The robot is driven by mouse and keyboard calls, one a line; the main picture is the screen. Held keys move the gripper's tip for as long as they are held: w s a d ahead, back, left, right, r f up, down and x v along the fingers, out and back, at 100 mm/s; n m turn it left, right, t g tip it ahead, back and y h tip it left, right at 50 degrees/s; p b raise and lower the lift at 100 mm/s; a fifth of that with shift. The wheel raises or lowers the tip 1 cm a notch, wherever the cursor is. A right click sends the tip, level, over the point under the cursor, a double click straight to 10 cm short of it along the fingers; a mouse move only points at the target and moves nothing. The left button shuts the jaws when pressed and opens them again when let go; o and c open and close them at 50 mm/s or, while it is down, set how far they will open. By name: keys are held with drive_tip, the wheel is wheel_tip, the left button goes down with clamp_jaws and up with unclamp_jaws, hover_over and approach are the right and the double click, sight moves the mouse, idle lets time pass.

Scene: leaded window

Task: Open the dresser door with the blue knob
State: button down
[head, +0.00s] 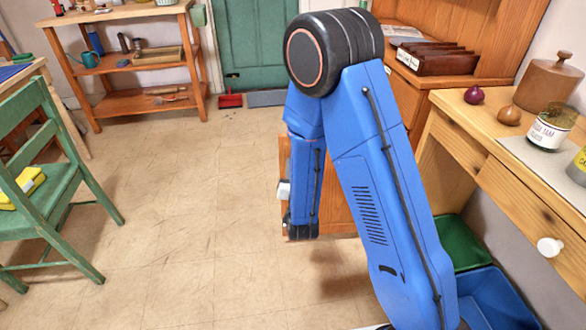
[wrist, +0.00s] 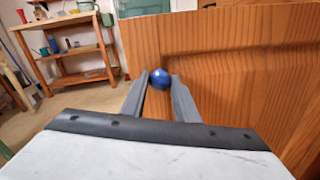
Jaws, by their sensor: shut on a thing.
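The blue knob (wrist: 160,77) is round and sits on the wooden dresser door (wrist: 230,85), near its left edge in the wrist view. My gripper (wrist: 159,84) has its two grey fingers on either side of the knob, shut on it. In the head view the door (head: 338,195) shows in part behind my blue arm and appears to stand out from the dresser (head: 460,88). The knob and my fingertips are hidden in the head view.
A green chair (head: 75,165) stands at the left, and a wooden shelf (head: 140,103) at the back left. A drawered table (head: 500,190) with jars is at the right, with green (head: 460,243) and blue (head: 495,300) bins below. The floor left of my arm is clear.

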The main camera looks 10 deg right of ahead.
drive_tip(key=c, duration=1.4)
unclamp_jaws()
drive_tip(key=shift+r, duration=5)
